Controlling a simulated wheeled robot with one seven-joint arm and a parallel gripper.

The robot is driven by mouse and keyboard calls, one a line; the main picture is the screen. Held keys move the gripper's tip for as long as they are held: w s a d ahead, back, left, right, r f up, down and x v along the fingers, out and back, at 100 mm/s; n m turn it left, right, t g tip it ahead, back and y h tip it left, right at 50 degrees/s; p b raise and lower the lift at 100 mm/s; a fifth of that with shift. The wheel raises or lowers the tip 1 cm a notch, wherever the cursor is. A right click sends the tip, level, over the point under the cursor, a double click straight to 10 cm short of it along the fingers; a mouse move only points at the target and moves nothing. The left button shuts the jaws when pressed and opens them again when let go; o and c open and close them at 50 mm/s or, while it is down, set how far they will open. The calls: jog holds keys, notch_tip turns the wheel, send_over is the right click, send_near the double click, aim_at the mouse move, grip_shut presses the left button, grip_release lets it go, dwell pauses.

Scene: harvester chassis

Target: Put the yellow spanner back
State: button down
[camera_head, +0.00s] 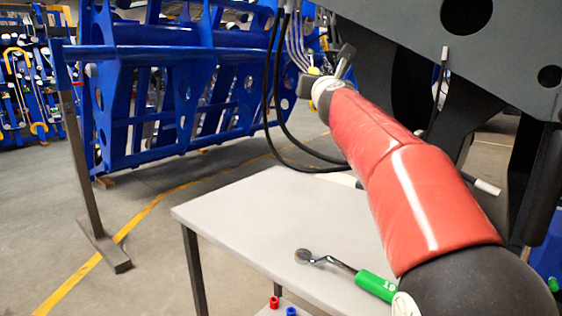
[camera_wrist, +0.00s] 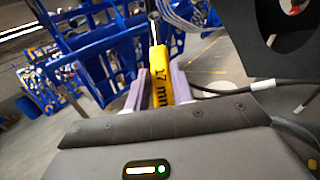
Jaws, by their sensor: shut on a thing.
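The yellow spanner (camera_wrist: 158,72), marked "17 mm" on its handle, is between the two pale purple fingers of my gripper (camera_wrist: 157,88) in the wrist view. The gripper is shut on the handle, and the spanner points up and away. Its far metal end is thin and hard to make out against the cables and blue frame behind. In the head view only a small yellow patch of the spanner (camera_head: 314,71) shows beyond my wrist, above and beyond the table. The spanner's place of return cannot be made out.
A grey table (camera_head: 235,215) stands below my arm, with a green-handled ratchet (camera_head: 375,284) on it. Red (camera_head: 274,302) and blue (camera_head: 291,312) items sit lower. The dark chassis (camera_head: 400,40) and hanging black cables (camera_head: 270,100) are close to my arm. A blue frame (camera_head: 190,50) stands behind.

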jog(key=shift+w+a+f+n+g+y, duration=0.15)
jog(key=shift+f+n+g+y, duration=0.25)
jog(key=shift+f+y, duration=0.3)
jog(key=shift+a+f+n, duration=0.2)
jog(key=shift+f+n, duration=0.1)
jog(key=shift+f, duration=0.2)
jog(key=s+a+f+n+g+y+p, duration=0.1)
jog(key=s+a+f+n+g+y, duration=0.2)
jog(key=f, duration=0.5)
jog(key=s+a+f+n+g+y+p, duration=0.1)
jog(key=s+a+f+n+g+y, duration=0.2)
jog(key=f+n+g, duration=0.4)
jog(key=shift+s+a+f+n+g+y, duration=0.2)
jog(key=shift+a+f+n+g+y, duration=0.15)
jog(key=shift+a+g+y, duration=0.6)
jog(key=shift+d+p, duration=0.15)
jog(key=shift+p, duration=0.15)
